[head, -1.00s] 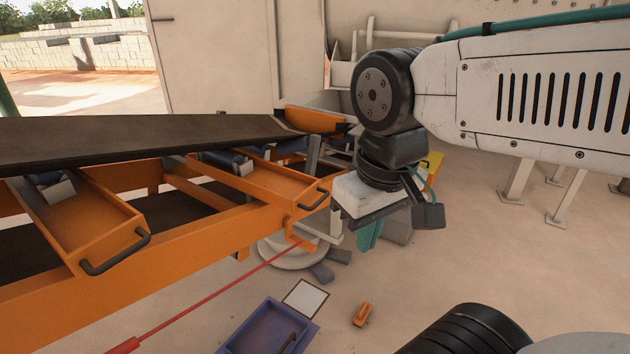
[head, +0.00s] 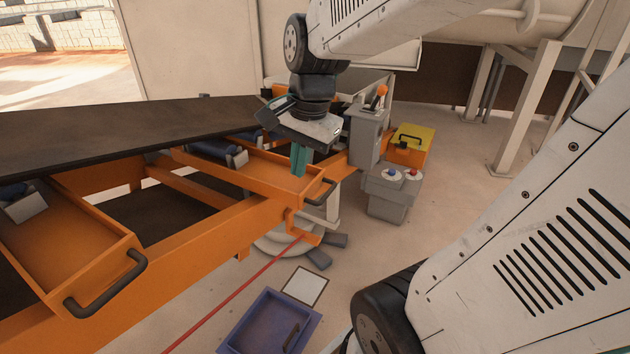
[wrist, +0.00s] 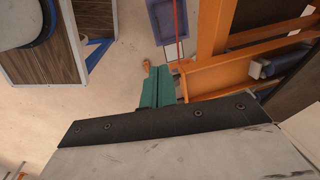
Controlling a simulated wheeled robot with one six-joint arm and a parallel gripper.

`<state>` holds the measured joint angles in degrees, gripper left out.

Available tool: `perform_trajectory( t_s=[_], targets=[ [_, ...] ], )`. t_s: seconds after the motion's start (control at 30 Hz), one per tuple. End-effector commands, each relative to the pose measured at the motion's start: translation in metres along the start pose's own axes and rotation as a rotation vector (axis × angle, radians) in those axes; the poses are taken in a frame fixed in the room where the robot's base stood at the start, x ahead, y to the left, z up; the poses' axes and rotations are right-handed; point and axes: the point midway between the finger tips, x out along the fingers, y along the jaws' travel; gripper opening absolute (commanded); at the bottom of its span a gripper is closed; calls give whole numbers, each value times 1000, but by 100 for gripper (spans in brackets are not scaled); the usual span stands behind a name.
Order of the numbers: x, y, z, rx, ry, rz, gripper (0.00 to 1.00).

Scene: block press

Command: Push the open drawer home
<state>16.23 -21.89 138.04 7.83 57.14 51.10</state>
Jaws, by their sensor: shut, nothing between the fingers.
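A far orange drawer (head: 262,172) sticks out of the orange frame under the dark belt, with a dark handle (head: 322,190) at its front. A nearer orange drawer (head: 75,240) also sticks out, with its own dark handle (head: 106,290). My gripper (head: 299,172) is shut and empty, its teal fingers pointing down. In the head view it overlaps the front end of the far drawer, just left of the handle; whether it touches is unclear.
A grey control post (head: 365,135) with an orange-knobbed lever and a grey button box (head: 393,190) stand right of the far drawer. A yellow-lidded orange box (head: 410,150) is behind. A blue bin (head: 262,325) lies on the floor below. A red rod (head: 240,290) runs below the frame.

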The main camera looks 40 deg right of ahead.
Motion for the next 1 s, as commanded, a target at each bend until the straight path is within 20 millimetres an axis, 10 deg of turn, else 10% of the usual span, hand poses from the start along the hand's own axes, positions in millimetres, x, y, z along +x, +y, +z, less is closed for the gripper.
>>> perform_trajectory(
  t_s=[0.2, 0.4, 1.0],
  targets=[
    [48, -22, -108, 910, -25, -42, 0],
    [79, -17, -170, 1418, -39, -71, 0],
    [163, -20, -187, 1564, -45, -77, 0]
  ],
)
